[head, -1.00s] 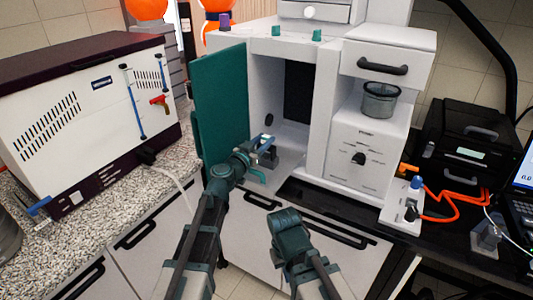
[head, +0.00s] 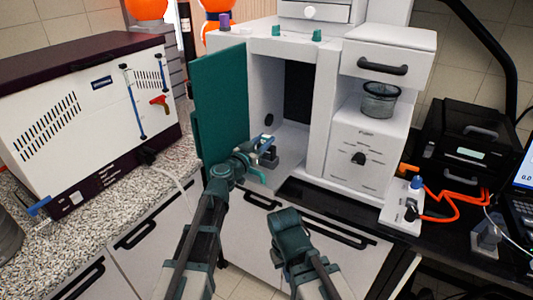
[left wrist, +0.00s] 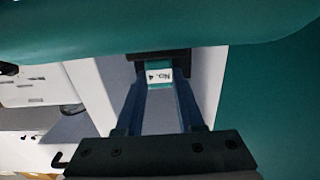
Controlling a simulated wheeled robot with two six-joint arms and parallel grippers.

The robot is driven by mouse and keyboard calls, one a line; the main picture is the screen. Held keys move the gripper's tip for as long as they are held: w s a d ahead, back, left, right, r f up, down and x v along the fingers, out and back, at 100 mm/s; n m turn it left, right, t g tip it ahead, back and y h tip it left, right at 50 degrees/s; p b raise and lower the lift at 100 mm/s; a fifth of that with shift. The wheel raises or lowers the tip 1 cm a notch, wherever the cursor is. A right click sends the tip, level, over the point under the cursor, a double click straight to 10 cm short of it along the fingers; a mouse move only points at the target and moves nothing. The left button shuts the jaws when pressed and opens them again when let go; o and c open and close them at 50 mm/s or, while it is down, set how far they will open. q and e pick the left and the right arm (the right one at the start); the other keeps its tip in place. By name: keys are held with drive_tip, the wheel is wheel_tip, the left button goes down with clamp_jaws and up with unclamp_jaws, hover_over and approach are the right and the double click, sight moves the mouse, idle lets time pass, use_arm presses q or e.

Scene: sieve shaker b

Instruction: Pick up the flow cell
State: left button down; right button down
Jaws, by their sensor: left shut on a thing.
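The flow cell (left wrist: 159,74) shows in the left wrist view as a small pale block with a "No. 4" label. It sits between the tips of my left gripper's two blue fingers (left wrist: 160,80), which are shut on it. In the head view my left gripper (head: 267,152) is at the front of the open white compartment, beside the green door. The cell is too small there to make out clearly. My right arm shows at the bottom middle, but its gripper is not visible.
The open green door (head: 220,105) stands just left of my left gripper. The white cabinet (head: 322,110) surrounds the compartment. A sieve cup (head: 380,101) sits to the right, near a white box with orange cables (head: 402,205). A white-and-maroon machine (head: 90,115) stands on the left counter.

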use_arm(q)
drive_tip(key=shift+r, duration=0.1)
idle(0.5)
wheel_tip(320, 180, up, 10)
drive_tip(key=p, duration=1)
